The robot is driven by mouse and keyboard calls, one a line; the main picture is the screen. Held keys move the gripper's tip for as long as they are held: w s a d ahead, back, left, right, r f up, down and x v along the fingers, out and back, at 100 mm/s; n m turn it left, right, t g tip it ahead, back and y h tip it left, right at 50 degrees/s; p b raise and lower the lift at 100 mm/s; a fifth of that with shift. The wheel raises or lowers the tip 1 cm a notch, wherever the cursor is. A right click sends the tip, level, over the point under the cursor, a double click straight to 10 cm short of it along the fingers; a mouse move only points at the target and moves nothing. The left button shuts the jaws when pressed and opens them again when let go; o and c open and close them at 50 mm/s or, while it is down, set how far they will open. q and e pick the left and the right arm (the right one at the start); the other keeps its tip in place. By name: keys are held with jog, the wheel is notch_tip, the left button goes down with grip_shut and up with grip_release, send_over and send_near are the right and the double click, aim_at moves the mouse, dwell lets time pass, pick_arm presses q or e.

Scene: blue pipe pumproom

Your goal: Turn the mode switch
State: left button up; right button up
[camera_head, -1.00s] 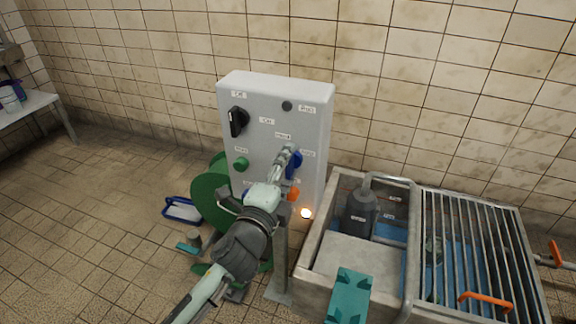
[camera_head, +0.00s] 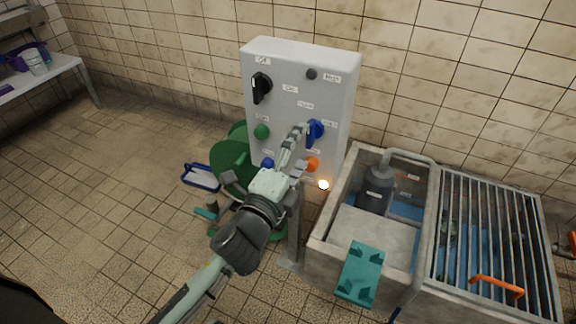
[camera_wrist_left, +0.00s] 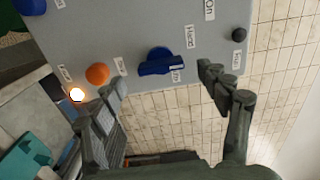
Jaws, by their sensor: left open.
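The grey control box (camera_head: 335,105) stands on a post in front of the tiled wall. The blue switch knob (camera_head: 316,130) is at its right side, with small labels around it. In the left wrist view the blue knob (camera_wrist_left: 158,62) shows its bar lying nearly level, tilted slightly. My left gripper (camera_head: 300,149) is open and empty in front of the box, just left of and below the knob. In the wrist view its fingers (camera_wrist_left: 165,80) are spread to either side of the knob; whether they touch it cannot be told. My right gripper is out of view.
The box also carries a black rotary switch (camera_head: 261,87), a green button (camera_head: 261,131), an orange button (camera_head: 312,164) and a lit lamp (camera_head: 323,184). A green round machine part (camera_head: 232,165) is behind my arm. A concrete basin with a metal grate (camera_head: 485,235) stands at right.

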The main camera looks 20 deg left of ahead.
pick_arm(q)
jog(key=s, duration=0.7)
jog(key=shift+a, duration=0.1)
jog(key=s+a+f+n+g+y, duration=0.15)
jog(key=a+f+n+g, duration=0.3)
jog(key=f, duration=0.55)
jog(key=s+a+f+n+g+y, duration=0.15)
jog(key=a+f+n+g, duration=0.35)
jog(key=f, duration=0.6)
jog(key=s+f+n+g+h, duration=0.1)
jog(key=s+f+n+g, duration=0.4)
jog(key=s+f, duration=0.5)
notch_tip(320, 180, down, 4)
jog(key=shift+s+f+n, duration=0.15)
jog(key=shift+s+n, duration=0.25)
jog(key=shift+n, duration=0.75)
jog(key=shift+d+g, duration=0.1)
jog(key=shift+g, duration=0.15)
